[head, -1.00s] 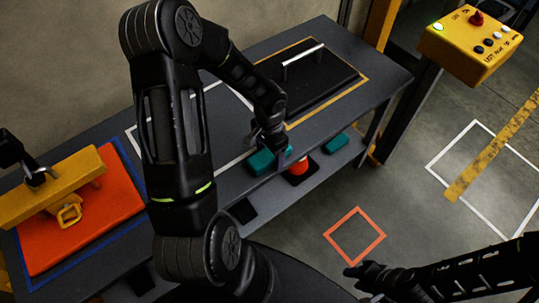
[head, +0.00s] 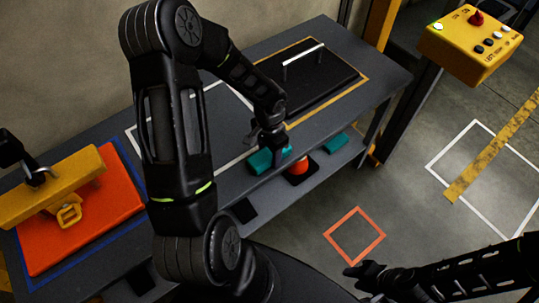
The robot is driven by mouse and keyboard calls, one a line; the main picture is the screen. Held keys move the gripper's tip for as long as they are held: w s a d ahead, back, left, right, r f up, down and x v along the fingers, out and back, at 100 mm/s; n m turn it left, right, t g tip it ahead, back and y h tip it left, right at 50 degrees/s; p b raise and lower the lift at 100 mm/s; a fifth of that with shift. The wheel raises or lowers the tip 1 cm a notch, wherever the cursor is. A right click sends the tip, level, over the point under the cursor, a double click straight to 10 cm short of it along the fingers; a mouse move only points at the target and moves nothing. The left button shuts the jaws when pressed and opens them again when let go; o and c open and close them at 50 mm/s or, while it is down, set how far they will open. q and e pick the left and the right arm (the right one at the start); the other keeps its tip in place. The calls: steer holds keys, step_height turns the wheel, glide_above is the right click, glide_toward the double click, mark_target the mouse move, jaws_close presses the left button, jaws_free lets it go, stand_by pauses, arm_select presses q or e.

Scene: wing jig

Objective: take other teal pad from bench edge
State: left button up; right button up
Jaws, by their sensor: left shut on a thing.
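A teal pad (head: 262,162) is at the front edge of the dark bench (head: 225,183). My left gripper (head: 271,147) is directly over this pad and shut on it; its fingertips are small and partly hidden. The pad looks level and close to the bench edge; I cannot tell whether it is clear of the surface. Another teal pad (head: 336,143) lies further right, along the bench's front side. My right gripper (head: 367,273) is low at the right, over the floor and away from the pads; its fingers are too dark to read.
An orange cone-like piece (head: 298,167) stands between the pads. A black panel with a handle (head: 315,75) lies on the bench's far part. An orange panel (head: 100,220) with a yellow block (head: 50,190) lies at left. A yellow control box (head: 465,50) stands at right.

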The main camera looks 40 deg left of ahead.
mark_target(270, 153)
arm_select(q)
steer(key=c, duration=0.3)
step_height(270, 153, up, 10)
steer(key=shift+r, duration=0.1)
stand_by(0.5)
stand_by(0.4)
